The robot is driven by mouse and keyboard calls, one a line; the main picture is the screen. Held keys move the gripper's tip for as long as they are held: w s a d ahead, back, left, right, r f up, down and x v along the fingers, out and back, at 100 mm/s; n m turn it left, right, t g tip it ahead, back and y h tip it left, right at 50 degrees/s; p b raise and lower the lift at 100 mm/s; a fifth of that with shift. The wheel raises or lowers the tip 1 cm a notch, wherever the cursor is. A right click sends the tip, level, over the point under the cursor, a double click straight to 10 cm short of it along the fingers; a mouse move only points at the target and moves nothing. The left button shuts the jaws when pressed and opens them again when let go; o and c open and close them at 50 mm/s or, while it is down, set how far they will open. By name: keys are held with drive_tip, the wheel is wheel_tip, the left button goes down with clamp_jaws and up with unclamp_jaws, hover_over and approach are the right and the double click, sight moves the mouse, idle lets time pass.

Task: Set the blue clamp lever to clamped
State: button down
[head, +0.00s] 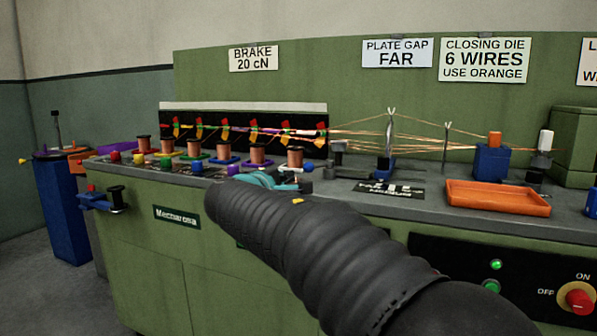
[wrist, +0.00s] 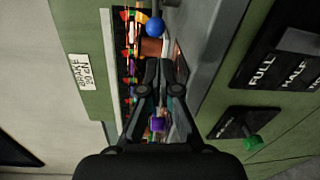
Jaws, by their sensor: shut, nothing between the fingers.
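A blue ball knob (head: 197,168), which looks like the end of the blue clamp lever, stands at the bench's front edge by the spools. A blue ball (wrist: 155,27) also shows in the wrist view, just beyond my fingertips and apart from them. Its arm and its set position cannot be made out. My gripper (wrist: 160,66) is shut and empty, over the spool row. In the head view its teal part shows above my dark arm, which hides part of the bench front.
Several copper spools (head: 295,160) stand in a row with other coloured knobs, including a purple one (wrist: 158,124) close to my gripper. Wires run right towards a blue block (head: 490,163) and an orange tray (head: 497,198). A green knob (wrist: 252,142) sits on the panel.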

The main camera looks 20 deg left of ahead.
sight(317, 166)
drive_tip(key=shift+a, duration=0.7)
drive_tip(key=w, duration=0.3)
drive_tip(key=w+p, duration=0.1)
drive_tip(key=w, duration=0.2)
drive_tip(key=w+d+p, duration=0.1)
drive_tip(key=w, duration=0.3)
drive_tip(key=shift+f, duration=0.25)
drive_tip(key=shift+s+f+y, duration=0.1)
drive_tip(key=shift+y, duration=0.2)
